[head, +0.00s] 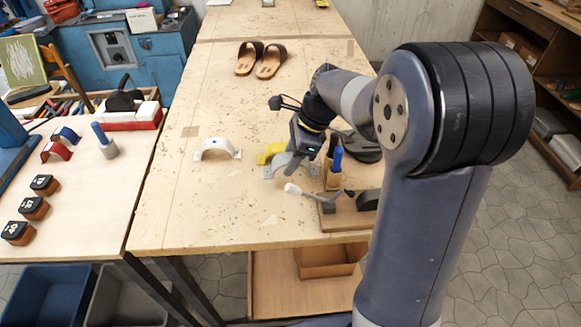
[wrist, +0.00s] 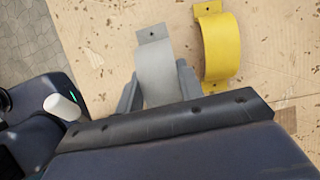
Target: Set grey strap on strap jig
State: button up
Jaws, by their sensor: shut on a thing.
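The grey strap (wrist: 158,70), an arched band with a holed flat tab, is between the fingers of my gripper (wrist: 160,88) in the wrist view. The gripper is shut on it. In the head view the grey strap (head: 281,162) is low over the bench beside a yellow strap, partly hidden by my gripper (head: 297,165). I cannot tell whether it touches the bench. A wooden fixture (head: 350,217) with a white-tipped lever stands at the bench's front right; I cannot tell whether it is the strap jig.
The yellow strap (wrist: 220,45) lies close to the right of the grey one in the wrist view. A white arched piece (head: 217,148) stands to the left. A wooden holder (head: 333,178) with a blue-handled tool is close on the right. Sandals (head: 258,60) lie farther back. The bench's front left is clear.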

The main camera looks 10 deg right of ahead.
jog(key=shift+f, duration=1.7)
jog(key=shift+f, duration=0.15)
jog(key=o, duration=1)
